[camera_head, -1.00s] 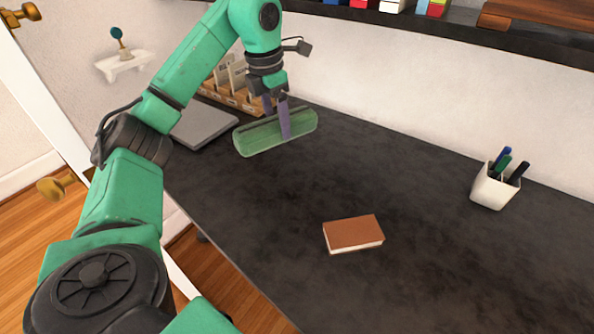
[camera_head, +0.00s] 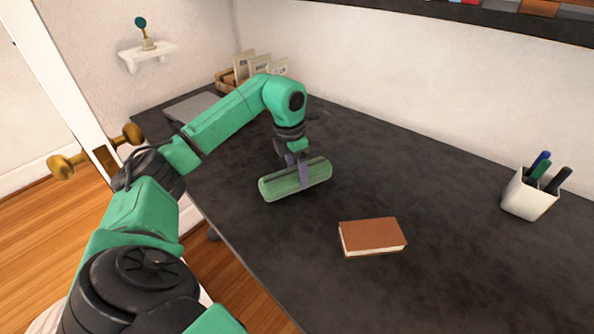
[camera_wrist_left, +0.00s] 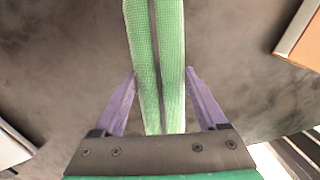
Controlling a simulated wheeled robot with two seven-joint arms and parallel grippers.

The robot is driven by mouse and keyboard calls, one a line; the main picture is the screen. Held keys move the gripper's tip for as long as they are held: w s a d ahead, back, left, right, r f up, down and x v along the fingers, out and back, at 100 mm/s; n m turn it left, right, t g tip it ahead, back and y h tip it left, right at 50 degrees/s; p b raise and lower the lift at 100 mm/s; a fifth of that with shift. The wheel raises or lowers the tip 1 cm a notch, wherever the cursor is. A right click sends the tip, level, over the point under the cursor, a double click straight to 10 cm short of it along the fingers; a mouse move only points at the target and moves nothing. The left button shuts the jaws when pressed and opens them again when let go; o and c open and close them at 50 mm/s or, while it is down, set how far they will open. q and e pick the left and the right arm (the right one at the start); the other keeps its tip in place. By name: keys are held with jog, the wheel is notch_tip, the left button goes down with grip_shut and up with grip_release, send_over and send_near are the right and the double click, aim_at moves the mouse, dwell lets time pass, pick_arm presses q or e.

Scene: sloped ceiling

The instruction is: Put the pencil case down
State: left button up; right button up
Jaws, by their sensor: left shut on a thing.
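The green pencil case (camera_head: 275,188) is a long, rounded case over the dark desk (camera_head: 440,200), left of the brown book. My left gripper (camera_head: 304,176) is shut on it near its middle, with the purple fingers on either side. In the left wrist view the pencil case (camera_wrist_left: 158,60) runs lengthwise between the fingers (camera_wrist_left: 160,85). I cannot tell whether its underside touches the desk. My right gripper is not in view.
A brown book (camera_head: 372,236) lies at the front of the desk. A white pen cup (camera_head: 530,195) stands at right. A grey laptop-like slab (camera_head: 195,107) and a file holder (camera_head: 232,80) are at the far left. The desk between book and cup is clear.

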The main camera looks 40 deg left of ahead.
aim_at(292, 172)
pick_arm(q)
jog(key=o, duration=1.5)
jog(key=shift+f, duration=0.1)
jog(key=shift+c, duration=0.2)
notch_tip(292, 172, up, 12)
jog(key=s+p, duration=0.1)
jog(key=shift+s+a+p, duration=0.15)
jog(key=shift+a+p, duration=0.1)
jog(key=shift+p, duration=0.05)
